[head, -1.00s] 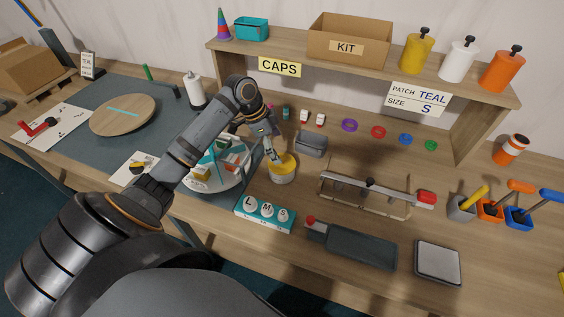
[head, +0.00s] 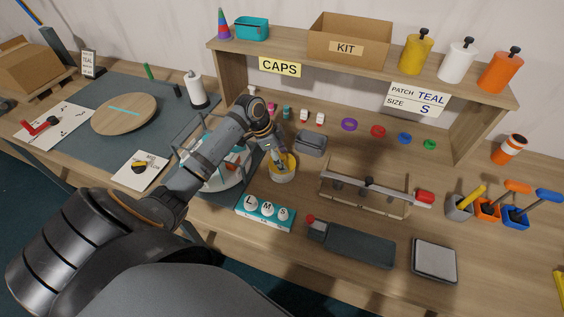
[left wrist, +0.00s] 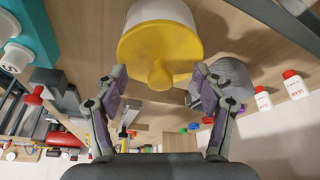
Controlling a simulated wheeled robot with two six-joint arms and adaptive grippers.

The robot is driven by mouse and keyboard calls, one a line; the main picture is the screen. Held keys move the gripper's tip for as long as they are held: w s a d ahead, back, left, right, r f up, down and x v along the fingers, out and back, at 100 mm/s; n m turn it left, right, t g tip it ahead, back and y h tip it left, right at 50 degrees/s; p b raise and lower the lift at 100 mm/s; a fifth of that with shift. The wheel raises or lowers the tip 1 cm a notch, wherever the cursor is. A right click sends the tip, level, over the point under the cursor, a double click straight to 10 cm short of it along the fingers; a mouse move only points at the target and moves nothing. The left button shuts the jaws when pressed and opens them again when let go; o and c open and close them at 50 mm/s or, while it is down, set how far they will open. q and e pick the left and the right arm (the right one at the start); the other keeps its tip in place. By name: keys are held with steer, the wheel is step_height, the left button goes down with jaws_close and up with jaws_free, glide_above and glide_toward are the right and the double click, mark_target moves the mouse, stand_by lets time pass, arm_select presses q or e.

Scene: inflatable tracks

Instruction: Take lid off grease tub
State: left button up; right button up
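The grease tub (head: 283,177) is a short white tub with a yellow lid (head: 290,165) on it. It stands on the wooden table, right of the round turntable in the head view. In the left wrist view the lid (left wrist: 158,42) faces the camera, with a round yellow knob (left wrist: 160,76) at its middle. My left gripper (head: 279,163) is over the tub and hides part of the lid. In the left wrist view the left gripper (left wrist: 159,84) is open, with a fingertip on each side of the knob and gaps between. My right gripper is not in view.
The round white turntable (head: 226,181) is close left of the tub. A wire frame with a bar (head: 370,186) is to the right. A wooden shelf (head: 300,55) rises behind.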

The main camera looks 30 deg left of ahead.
arm_select(q)
steer(key=shift+s+d+r, duration=0.1)
steer(key=shift+s, duration=0.05)
steer(key=c, duration=1.3)
steer(key=shift+f, duration=0.2)
